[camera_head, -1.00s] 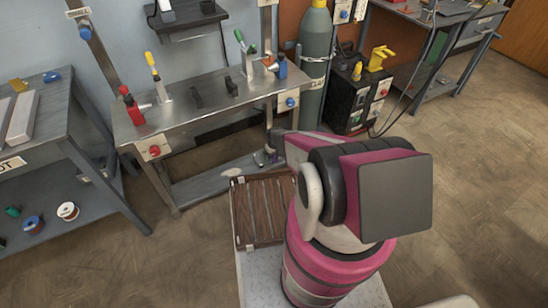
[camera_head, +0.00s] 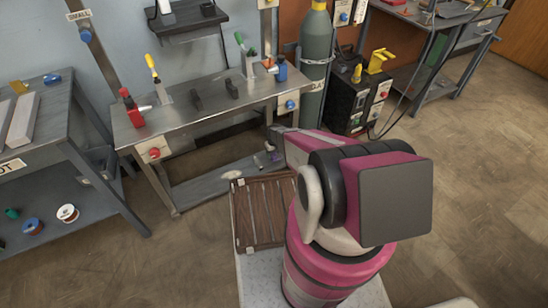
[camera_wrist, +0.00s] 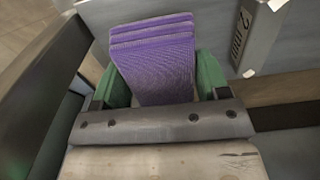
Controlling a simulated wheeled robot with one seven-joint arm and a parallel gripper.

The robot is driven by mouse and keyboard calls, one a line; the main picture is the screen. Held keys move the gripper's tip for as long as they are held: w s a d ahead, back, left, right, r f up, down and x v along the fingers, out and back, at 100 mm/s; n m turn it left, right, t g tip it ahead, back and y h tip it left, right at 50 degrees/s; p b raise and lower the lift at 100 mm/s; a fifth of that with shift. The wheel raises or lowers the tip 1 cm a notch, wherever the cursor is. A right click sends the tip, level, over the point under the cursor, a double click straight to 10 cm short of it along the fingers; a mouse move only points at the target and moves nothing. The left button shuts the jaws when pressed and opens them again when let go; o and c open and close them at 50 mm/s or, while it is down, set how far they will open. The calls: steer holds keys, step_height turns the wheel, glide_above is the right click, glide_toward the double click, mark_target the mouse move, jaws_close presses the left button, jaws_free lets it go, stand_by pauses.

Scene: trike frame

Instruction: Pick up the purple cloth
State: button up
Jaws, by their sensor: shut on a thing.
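The purple cloth (camera_wrist: 153,62) is a folded, layered stack with a ribbed face in the wrist view. My gripper (camera_wrist: 163,86) has green finger pads on both sides of the cloth and is shut on it. The cloth's lower end is hidden behind the dark bar of my gripper.
The metal workbench (camera_head: 215,95) carries clamps and tools, with a lower shelf (camera_head: 205,184) beneath. A wooden slatted crate (camera_head: 262,212) lies in front. A gas cylinder (camera_head: 315,65) and a black machine (camera_head: 355,98) stand right. Open floor lies far right.

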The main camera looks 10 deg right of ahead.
steer(key=w+a+r, duration=0.2)
steer(key=a+r, duration=0.5)
steer(key=a, duration=0.4)
steer(key=shift+w+a+r, duration=0.15)
steer(key=shift+w+a, duration=0.05)
steer(key=shift+w, duration=0.05)
steer(key=o, duration=0.3)
steer(key=shift+c, duration=1)
